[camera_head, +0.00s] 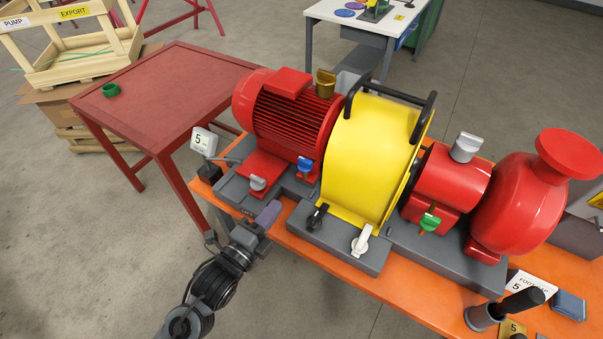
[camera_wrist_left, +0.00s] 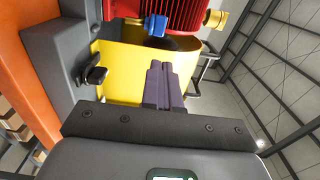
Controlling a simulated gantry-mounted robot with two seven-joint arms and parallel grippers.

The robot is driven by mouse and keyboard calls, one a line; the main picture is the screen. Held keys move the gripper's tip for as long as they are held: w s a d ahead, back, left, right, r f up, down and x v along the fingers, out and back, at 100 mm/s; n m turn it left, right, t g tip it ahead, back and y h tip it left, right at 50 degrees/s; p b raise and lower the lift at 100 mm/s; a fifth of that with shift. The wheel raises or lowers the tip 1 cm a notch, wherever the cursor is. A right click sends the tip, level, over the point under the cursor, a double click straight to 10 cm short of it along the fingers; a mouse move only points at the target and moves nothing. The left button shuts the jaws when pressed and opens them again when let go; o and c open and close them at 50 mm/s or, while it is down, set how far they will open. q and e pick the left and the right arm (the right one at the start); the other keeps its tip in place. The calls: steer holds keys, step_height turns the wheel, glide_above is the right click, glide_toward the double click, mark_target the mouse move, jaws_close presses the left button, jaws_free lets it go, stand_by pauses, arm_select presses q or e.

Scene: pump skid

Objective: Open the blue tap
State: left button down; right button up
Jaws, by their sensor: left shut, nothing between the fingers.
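The blue tap (camera_head: 304,165) sits on the grey base at the foot of the red finned motor (camera_head: 290,125), left of the yellow guard (camera_head: 368,155). In the left wrist view the blue tap (camera_wrist_left: 156,25) shows at the top, beyond my fingertips. My left gripper (camera_head: 271,209) is shut and empty, with its purple fingers together. It is apart from the blue tap, in front of the skid and below and left of the tap in the head view. The fingers also show in the left wrist view (camera_wrist_left: 161,72). My right gripper is not in view.
A green tap (camera_head: 429,221) is farther right. The red table (camera_head: 170,90) behind left is mostly clear.

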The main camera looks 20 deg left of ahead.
mark_target(307, 165)
arm_select(q)
steer(key=w, duration=0.4)
steer(key=w+d, duration=0.1)
steer(key=w, duration=0.3)
steer(key=w+d+b, duration=0.1)
steer(key=w, duration=0.3)
steer(key=shift+w+d, duration=0.15)
steer(key=shift+w, duration=0.25)
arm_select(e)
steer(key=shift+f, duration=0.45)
arm_select(q)
steer(key=shift+r, duration=0.1)
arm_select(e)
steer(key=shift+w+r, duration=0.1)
